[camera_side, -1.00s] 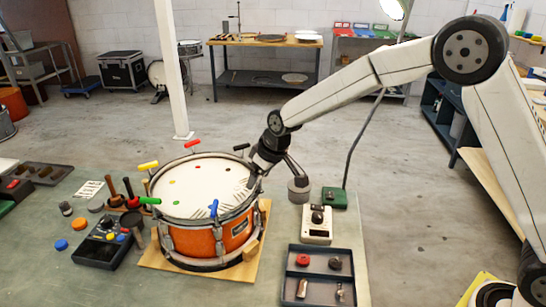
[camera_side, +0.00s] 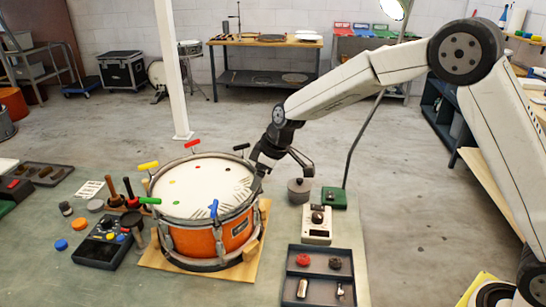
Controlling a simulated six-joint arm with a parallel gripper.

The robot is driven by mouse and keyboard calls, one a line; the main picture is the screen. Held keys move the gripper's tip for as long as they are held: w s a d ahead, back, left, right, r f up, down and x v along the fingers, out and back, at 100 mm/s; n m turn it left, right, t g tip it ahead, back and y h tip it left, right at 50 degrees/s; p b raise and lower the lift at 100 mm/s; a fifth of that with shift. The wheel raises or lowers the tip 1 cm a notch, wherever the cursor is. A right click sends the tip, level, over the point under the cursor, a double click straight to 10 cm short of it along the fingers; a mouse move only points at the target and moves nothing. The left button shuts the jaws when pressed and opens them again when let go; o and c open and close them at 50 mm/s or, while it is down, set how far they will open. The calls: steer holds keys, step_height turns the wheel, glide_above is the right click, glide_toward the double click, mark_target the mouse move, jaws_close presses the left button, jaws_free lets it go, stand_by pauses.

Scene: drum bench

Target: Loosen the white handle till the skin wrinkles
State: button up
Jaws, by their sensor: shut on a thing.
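The orange drum (camera_side: 200,240) stands on a wooden board with its pale skin (camera_side: 195,185) facing up. Coloured handles stand around its rim: yellow (camera_side: 148,166), red (camera_side: 192,144), black (camera_side: 241,147), green (camera_side: 150,200) and blue (camera_side: 214,208). My gripper (camera_side: 258,178) is at the right side of the rim, pointing down and shut. The white handle is hidden at my gripper, where the jaws are closed on it. Fine wrinkle lines show on the skin near that side.
A dark tray (camera_side: 320,262) with small parts lies at the right front, behind it a white meter (camera_side: 317,224) and a green box (camera_side: 334,197). A grey cylinder (camera_side: 299,191) stands close right of my wrist. A dark parts case (camera_side: 103,243) is left of the drum.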

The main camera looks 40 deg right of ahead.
steer(key=o, duration=1.1)
steer(key=shift+r, duration=0.15)
steer(key=v, duration=0.7)
steer(key=shift+s+d+r, duration=0.1)
steer(key=shift+s+r, duration=0.1)
steer(key=shift+r, duration=0.05)
steer(key=s+d+f+m+h, duration=0.1)
steer(key=s+d+f+m, duration=0.1)
steer(key=s, duration=0.6)
steer(key=s+d+f+m+h, duration=0.1)
steer(key=s+d+f+m, duration=0.2)
steer(key=s, duration=0.4)
steer(key=s+d+f+m, duration=0.3)
steer(key=s+d+f, duration=0.1)
steer(key=s, duration=0.4)
steer(key=shift+s+f+g+h, duration=0.2)
steer(key=shift+s+g+h, duration=0.2)
